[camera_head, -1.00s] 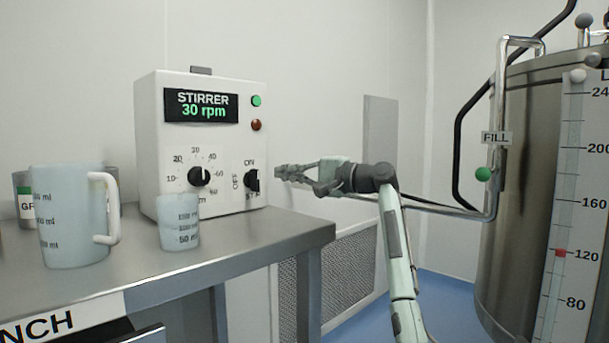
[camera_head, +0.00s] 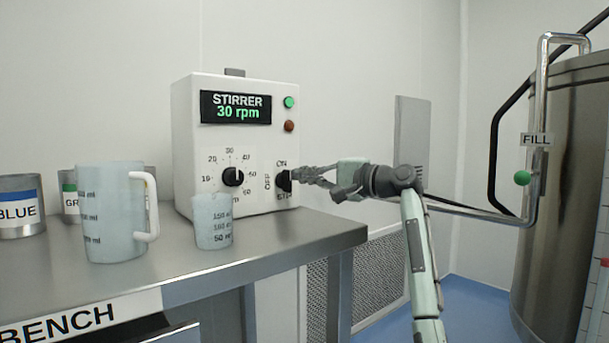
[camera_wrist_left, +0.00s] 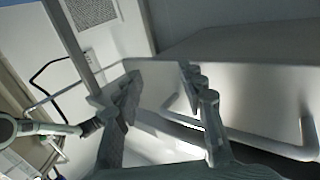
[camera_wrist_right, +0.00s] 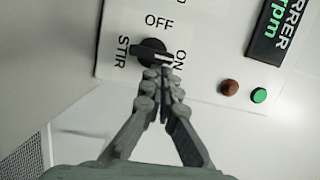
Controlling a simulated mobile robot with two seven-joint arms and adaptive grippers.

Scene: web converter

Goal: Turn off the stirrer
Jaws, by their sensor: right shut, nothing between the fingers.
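The white stirrer box (camera_head: 190,130) stands on the bench, its display (camera_head: 236,108) reading "STIRRER 30 rpm". Its green lamp (camera_head: 289,102) is bright and its red lamp (camera_head: 289,126) is dark. The black ON/OFF switch knob (camera_wrist_right: 153,50) is at the lower right of the panel, marked OFF, ON and STIR. A speed dial (camera_head: 232,177) is left of it. My right gripper (camera_head: 299,174) is shut and empty, its fingertips at the knob; I cannot tell whether they touch. My left gripper (camera_wrist_left: 165,90) shows only in its wrist view, open, with fingers apart and nothing seen between them.
A small beaker (camera_head: 213,222) stands before the stirrer, and a large jug (camera_head: 108,215) with tins (camera_head: 20,205) to its left. The steel bench (camera_head: 270,245) ends right of the stirrer. A steel tank (camera_head: 565,190) with a FILL pipe (camera_head: 537,110) stands at the right.

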